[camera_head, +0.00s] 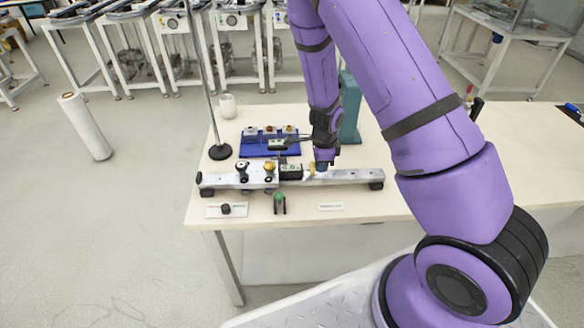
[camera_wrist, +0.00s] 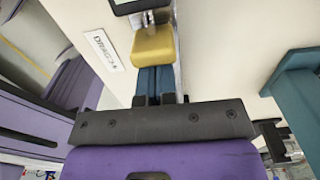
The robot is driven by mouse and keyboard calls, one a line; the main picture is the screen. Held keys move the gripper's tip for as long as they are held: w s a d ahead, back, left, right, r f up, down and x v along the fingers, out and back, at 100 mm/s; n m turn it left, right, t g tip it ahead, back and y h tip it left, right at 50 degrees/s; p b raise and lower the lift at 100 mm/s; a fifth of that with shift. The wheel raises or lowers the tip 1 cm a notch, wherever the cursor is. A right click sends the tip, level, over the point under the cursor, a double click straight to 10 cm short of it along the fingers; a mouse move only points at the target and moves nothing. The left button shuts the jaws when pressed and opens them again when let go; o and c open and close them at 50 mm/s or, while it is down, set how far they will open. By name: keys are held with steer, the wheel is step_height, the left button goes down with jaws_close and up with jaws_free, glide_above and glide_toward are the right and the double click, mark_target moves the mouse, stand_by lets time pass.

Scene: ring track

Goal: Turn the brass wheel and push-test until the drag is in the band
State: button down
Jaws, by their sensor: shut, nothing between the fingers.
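A pale rail track (camera_head: 345,175) lies along the front part of the table. On its left half sits a carriage with a brass wheel (camera_head: 270,166), a black-topped knob (camera_head: 242,166) and a small display (camera_head: 291,172). The display reading is too small to tell. A yellow block (camera_head: 310,169) is at the carriage's right end; it also shows in the wrist view (camera_wrist: 153,46). My gripper (camera_head: 321,166) is shut and empty just right of this block. In the wrist view its blue fingertips (camera_wrist: 154,70) are at the block's face; I cannot tell whether they touch. The brass wheel is outside the wrist view.
A blue tray (camera_head: 256,149) with small parts stands behind the rail. A stand with a black base (camera_head: 221,152) and a white mug (camera_head: 227,106) are at the left. The table's right side looks mostly clear.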

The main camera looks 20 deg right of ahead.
steer(key=shift+w+a, duration=0.25)
steer(key=shift+a, duration=0.45)
steer(key=shift+w+a, duration=0.2)
steer(key=shift+a, duration=0.55)
steer(key=shift+w+a, duration=0.25)
steer(key=shift+a, duration=0.45)
steer(key=shift+d, duration=0.1)
steer(key=shift+s+d+r, duration=0.25)
steer(key=shift+d+r, duration=0.25)
steer(key=shift+d, duration=0.2)
steer(key=shift+s+d+r, duration=0.25)
steer(key=shift+d+r, duration=0.25)
steer(key=shift+d, duration=0.2)
step_height(320, 180, up, 7)
